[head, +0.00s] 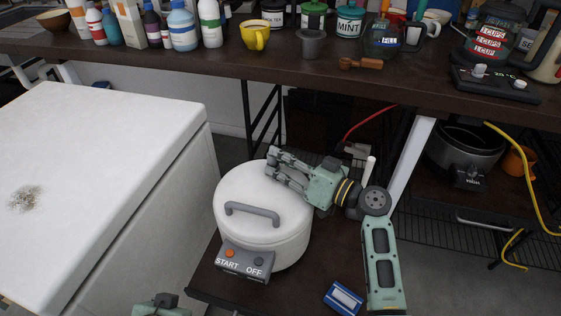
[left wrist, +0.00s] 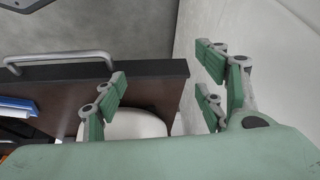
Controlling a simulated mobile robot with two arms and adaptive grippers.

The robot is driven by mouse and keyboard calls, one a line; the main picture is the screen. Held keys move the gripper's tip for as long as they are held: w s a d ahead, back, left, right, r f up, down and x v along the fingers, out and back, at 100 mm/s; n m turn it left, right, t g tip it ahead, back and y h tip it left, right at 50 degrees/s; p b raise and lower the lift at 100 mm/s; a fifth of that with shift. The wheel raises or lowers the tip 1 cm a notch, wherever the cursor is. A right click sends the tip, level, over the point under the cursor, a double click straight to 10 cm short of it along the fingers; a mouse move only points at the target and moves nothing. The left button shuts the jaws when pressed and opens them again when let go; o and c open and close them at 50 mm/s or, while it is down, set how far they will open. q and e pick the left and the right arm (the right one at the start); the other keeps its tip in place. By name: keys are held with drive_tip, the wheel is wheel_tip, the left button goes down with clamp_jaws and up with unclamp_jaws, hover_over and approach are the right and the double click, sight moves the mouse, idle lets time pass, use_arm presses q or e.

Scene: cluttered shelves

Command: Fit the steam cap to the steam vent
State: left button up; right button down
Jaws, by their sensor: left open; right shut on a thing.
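A white round cooker (head: 290,238) with a grey lid handle (head: 252,213) and a START/OFF panel (head: 243,262) stands on a low dark shelf. My right gripper (head: 270,166) is over the far edge of its lid. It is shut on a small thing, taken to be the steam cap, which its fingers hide. The steam vent is not distinguishable; the gripper covers that part of the lid. My left gripper (left wrist: 158,84) is open and empty in the left wrist view, with a white rounded surface (left wrist: 137,124) beyond it. In the head view only a bit of my left arm shows at the bottom edge.
A white chest-like block (head: 110,130) stands close on the left. A blue box (head: 343,298) lies on the low shelf near my right arm. The dark counter (head: 210,58) above holds bottles, a yellow mug (head: 255,36) and jars. A black cooker (head: 467,150) stands at right.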

drive_tip(key=shift+d+f, duration=0.1)
drive_tip(key=shift+f, duration=0.4)
drive_tip(key=c, duration=1.6)
unclamp_jaws()
drive_tip(key=shift+f, duration=0.15)
drive_tip(key=shift+s, duration=0.1)
drive_tip(key=v, duration=1.1)
drive_tip(key=shift+s+d+r, duration=0.2)
drive_tip(key=shift+d+r, duration=0.15)
drive_tip(key=shift+r, duration=0.05)
